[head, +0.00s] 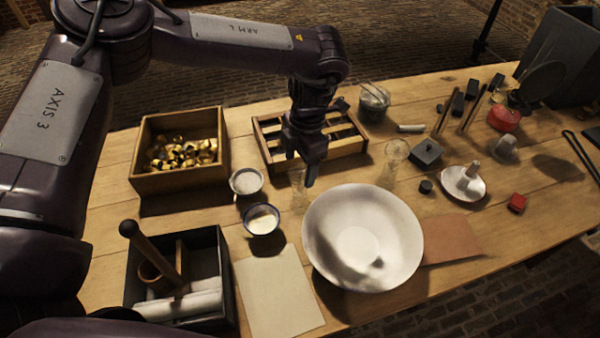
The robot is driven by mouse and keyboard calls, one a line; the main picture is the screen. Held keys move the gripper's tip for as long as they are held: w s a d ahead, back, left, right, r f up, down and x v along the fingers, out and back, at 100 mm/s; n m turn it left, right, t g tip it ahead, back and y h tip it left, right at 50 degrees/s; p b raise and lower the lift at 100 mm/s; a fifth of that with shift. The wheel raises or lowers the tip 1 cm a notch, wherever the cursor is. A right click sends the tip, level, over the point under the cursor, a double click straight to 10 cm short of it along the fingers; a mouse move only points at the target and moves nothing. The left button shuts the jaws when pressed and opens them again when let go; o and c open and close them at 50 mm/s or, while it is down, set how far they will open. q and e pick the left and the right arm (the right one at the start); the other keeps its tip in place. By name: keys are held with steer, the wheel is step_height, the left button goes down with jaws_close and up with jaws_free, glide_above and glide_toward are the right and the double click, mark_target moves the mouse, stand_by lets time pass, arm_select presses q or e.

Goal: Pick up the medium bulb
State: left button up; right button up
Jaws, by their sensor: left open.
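I cannot make out which thing is the medium bulb. A small clear glass piece (298,191) stands on the table behind the white bowl, and another clear glass piece (395,153) stands to its right; their shapes are too faint to name. My left gripper (309,178) points down between the divided wooden tray (272,155) and the bowl, close to the first glass piece. It is open, seen nearly edge-on, with nothing visibly held. It hides part of the tray, which has dark compartments. My right gripper is out of view.
A large white bowl (345,215) stands at front centre. A wooden box (180,186) of brassy pieces and two small bowls (246,181) (262,220) are left. A dark crate (226,270) is front left. A glass jar (374,97) stands behind; a white saucer (474,190) lies right.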

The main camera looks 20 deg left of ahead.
arm_select(q)
steer(key=shift+a+f, duration=0.15)
steer(key=shift+f, duration=1.35)
steer(key=c, duration=1.2)
steer(key=shift+o, duration=0.2)
steer(key=shift+r, duration=0.15)
